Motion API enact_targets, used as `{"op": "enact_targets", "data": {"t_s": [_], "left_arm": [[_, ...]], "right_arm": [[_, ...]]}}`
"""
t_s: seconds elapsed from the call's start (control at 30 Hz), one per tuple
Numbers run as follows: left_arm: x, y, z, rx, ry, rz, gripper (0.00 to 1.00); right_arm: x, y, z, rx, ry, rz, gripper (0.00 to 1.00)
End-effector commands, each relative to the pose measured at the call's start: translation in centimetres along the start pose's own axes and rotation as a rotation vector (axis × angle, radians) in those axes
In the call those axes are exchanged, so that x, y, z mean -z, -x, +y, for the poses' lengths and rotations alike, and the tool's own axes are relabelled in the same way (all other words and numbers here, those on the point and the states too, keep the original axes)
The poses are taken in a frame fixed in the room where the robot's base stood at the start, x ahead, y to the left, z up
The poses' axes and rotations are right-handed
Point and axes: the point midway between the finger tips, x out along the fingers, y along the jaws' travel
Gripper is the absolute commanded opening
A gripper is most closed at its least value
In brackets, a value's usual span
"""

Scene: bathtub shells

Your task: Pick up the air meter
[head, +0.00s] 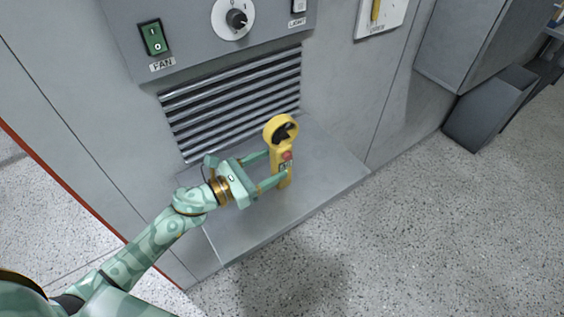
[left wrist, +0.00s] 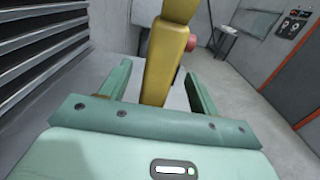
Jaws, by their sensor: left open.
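The air meter (head: 283,140) is a yellow handheld device with a round fan head at the top and a red button on its body. It stands upright on a grey shelf (head: 318,178) below a vent. My left gripper (head: 271,169) is open, with one finger on each side of the meter's lower body. In the left wrist view, the yellow body of the meter (left wrist: 165,65) rises between the two open fingers (left wrist: 157,88), with gaps visible on both sides. The meter's top is cut off in that view. My right gripper is not in view.
A slatted vent (head: 235,100) is in the wall just behind the shelf. Above it is a control panel with a green fan switch (head: 153,38) and a dial (head: 236,18). A grey bin (head: 490,105) stands on the floor at right. The floor in front is clear.

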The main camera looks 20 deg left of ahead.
Motion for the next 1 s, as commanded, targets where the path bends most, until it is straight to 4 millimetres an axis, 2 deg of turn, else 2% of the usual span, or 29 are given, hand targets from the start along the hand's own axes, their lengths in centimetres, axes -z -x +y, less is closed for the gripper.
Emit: {"op": "enact_targets", "data": {"t_s": [0.17,0.43,0.7,0.73,0.9,1.0], "left_arm": [[-0.1,-1.4,0.0,-0.001,0.000,0.000,0.62],[-0.5,-5.5,0.0,0.000,0.001,0.001,0.62],[-0.5,-6.0,0.0,0.001,0.001,0.002,0.62],[-0.5,-6.0,0.0,0.001,0.001,0.002,0.59],[-0.5,-6.0,0.0,0.001,0.001,0.002,0.12],[-0.5,-6.0,0.0,0.001,0.001,0.001,0.05]], "right_arm": [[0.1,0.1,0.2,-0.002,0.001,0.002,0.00],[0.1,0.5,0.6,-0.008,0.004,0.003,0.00],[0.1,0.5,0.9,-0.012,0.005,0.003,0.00],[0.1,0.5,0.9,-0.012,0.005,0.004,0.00],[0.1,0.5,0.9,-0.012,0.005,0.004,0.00],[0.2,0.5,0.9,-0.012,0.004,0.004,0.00]]}}
